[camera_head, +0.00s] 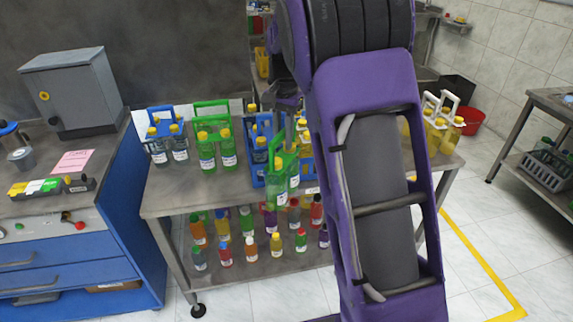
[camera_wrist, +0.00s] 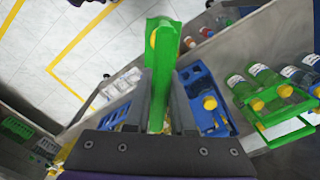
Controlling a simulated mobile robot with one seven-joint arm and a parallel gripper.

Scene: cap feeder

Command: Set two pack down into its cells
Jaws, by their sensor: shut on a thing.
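A green two-bottle pack (camera_head: 283,174) with white labels and yellow caps hangs upright from my gripper (camera_head: 287,122) in the head view. My gripper is shut on its green handle. In the wrist view the green carrier (camera_wrist: 162,62) stands between my two dark fingers (camera_wrist: 160,112); its bottles are mostly hidden, with one yellow cap showing. A blue crate (camera_head: 257,175) with cells stands on the table behind the held pack, partly hidden by it. In the wrist view the blue crate (camera_wrist: 197,84) lies just right of the fingers, with a yellow-capped bottle in it.
Green (camera_head: 213,140) and blue (camera_head: 167,136) carriers with bottles stand left on the steel table (camera_head: 190,196); a white carrier (camera_head: 440,106) stands right. Loose bottles fill the lower shelf. A blue workbench (camera_head: 70,255) adjoins at left. My purple arm hides the table's middle right.

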